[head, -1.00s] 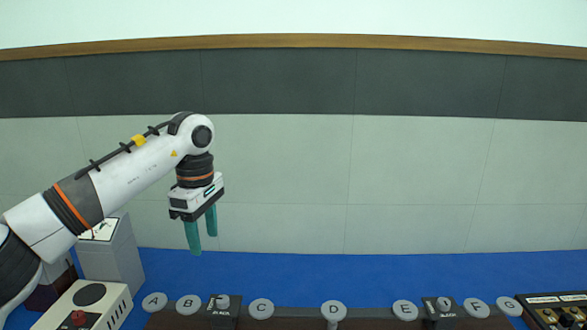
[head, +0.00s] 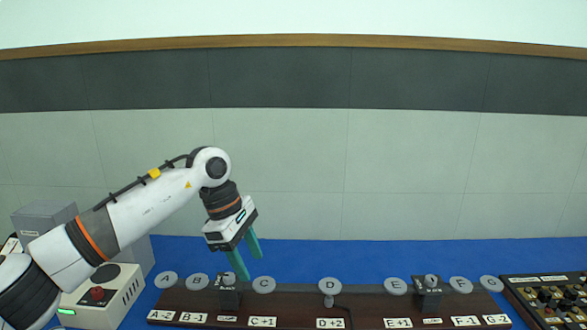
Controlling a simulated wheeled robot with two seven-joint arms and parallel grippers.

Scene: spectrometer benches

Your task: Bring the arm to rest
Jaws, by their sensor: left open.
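My left arm comes in from the left, and its gripper (head: 246,262) points down and slightly right. Its two teal fingers are apart with nothing between them. The fingertips show just above and behind the discs B and C of the dark rack (head: 290,318) in the picture; I cannot tell the exact distance. My right gripper is not in view.
The rack has grey discs, among them A (head: 166,280), C (head: 264,285) and D (head: 330,286). A white device with a red knob (head: 97,293) and a grey box (head: 45,216) stand left. A black control panel (head: 548,300) stands right. The blue bench top (head: 400,255) behind the rack is clear.

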